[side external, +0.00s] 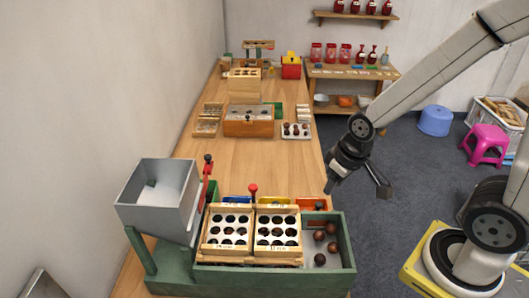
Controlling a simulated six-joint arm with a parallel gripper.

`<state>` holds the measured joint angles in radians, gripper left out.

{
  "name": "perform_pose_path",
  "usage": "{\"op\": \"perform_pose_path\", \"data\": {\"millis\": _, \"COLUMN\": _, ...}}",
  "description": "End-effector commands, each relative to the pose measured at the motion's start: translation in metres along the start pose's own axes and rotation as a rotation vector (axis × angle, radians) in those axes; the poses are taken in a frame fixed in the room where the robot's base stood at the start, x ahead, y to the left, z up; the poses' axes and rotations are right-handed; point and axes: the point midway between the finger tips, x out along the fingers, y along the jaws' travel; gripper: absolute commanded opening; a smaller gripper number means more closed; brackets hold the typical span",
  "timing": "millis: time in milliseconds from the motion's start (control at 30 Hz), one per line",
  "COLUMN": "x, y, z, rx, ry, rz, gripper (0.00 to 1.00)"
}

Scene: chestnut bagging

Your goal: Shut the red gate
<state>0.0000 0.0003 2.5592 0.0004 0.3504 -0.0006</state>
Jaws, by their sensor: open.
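The red gate (207,171) is a narrow upright red piece with a dark knob on top. It stands at the right side of the grey hopper (157,194), at the front left of the table. I cannot tell from here how far the gate is raised. The hopper shows a pale floor with a small dark green patch inside. My gripper (356,187) is open and empty, its fingers pointing down. It hangs around the table's right edge, well to the right of the gate and apart from it.
A green tray (345,262) holds two wooden hole boards and several loose chestnuts. A red-knobbed rod (253,192) stands behind the boards, between gripper and gate. Blue, yellow and orange bins sit behind them. The mid-table (245,160) is clear; boxes stand farther back.

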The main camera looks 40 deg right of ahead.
Motion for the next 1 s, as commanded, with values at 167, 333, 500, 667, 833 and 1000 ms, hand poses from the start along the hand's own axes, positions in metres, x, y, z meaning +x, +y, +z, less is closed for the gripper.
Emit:
{"op": "perform_pose_path", "data": {"millis": 167, "x": 0.000, "y": 0.000, "z": -0.010, "rx": -0.001, "ry": -0.003, "rz": -0.005, "gripper": 0.00}}
{"op": "perform_pose_path", "data": {"millis": 333, "x": 0.000, "y": 0.000, "z": -0.036, "rx": -0.008, "ry": -0.016, "rz": -0.022, "gripper": 0.00}}
{"op": "perform_pose_path", "data": {"millis": 500, "x": 0.001, "y": 0.000, "z": -0.076, "rx": -0.023, "ry": -0.031, "rz": -0.058, "gripper": 0.00}}
{"op": "perform_pose_path", "data": {"millis": 667, "x": 0.002, "y": -0.001, "z": -0.117, "rx": -0.046, "ry": -0.041, "rz": -0.109, "gripper": 0.00}}
{"op": "perform_pose_path", "data": {"millis": 833, "x": 0.003, "y": -0.002, "z": -0.160, "rx": -0.076, "ry": -0.043, "rz": -0.173, "gripper": 0.00}}
{"op": "perform_pose_path", "data": {"millis": 1000, "x": 0.005, "y": -0.004, "z": -0.200, "rx": -0.117, "ry": -0.033, "rz": -0.247, "gripper": 0.00}}
